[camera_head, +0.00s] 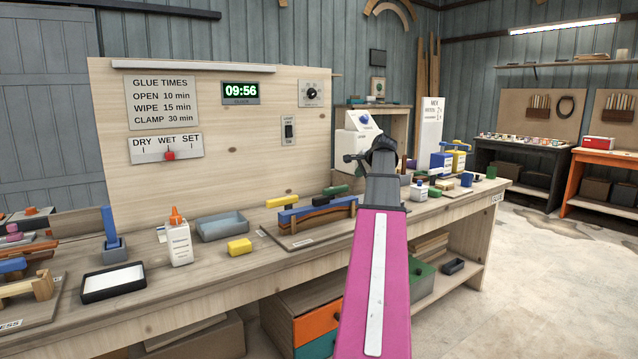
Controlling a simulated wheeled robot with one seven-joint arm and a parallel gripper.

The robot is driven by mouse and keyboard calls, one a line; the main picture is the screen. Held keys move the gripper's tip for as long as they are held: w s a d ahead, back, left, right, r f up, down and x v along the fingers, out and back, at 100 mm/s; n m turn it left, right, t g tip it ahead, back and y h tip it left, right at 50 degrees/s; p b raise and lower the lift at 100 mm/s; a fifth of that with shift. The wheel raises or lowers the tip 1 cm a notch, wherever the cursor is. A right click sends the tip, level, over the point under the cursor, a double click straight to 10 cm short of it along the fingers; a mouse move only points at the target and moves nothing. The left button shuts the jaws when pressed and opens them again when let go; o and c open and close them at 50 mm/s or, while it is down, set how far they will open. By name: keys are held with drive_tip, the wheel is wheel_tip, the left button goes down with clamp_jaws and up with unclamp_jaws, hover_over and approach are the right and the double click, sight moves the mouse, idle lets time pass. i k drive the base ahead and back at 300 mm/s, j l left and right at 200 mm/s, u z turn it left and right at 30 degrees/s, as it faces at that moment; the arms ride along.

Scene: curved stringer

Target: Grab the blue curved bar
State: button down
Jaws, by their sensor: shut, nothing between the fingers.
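A blue curved bar (299,213) lies along the top of a brown curved form on a wooden board near the middle of the workbench. Yellow, black and green pieces sit against it and behind it. My pink arm rises from the bottom of the picture, in front of the bench. My gripper (381,151) is at its dark far end, to the right of the bar and higher in the picture. It is shut and empty, apart from the bar. Its fingers are small and hard to make out.
The workbench (200,284) also bears a glue bottle (178,241), a grey-blue tray (222,226), a yellow block (239,246) and a black-rimmed tray (113,281). Another blue piece (12,265) lies far left. A tall backboard (220,130) stands behind. Open floor lies right.

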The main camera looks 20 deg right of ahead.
sight(321, 202)
drive_tip(key=k+l, duration=0.1)
drive_tip(key=k, duration=0.9)
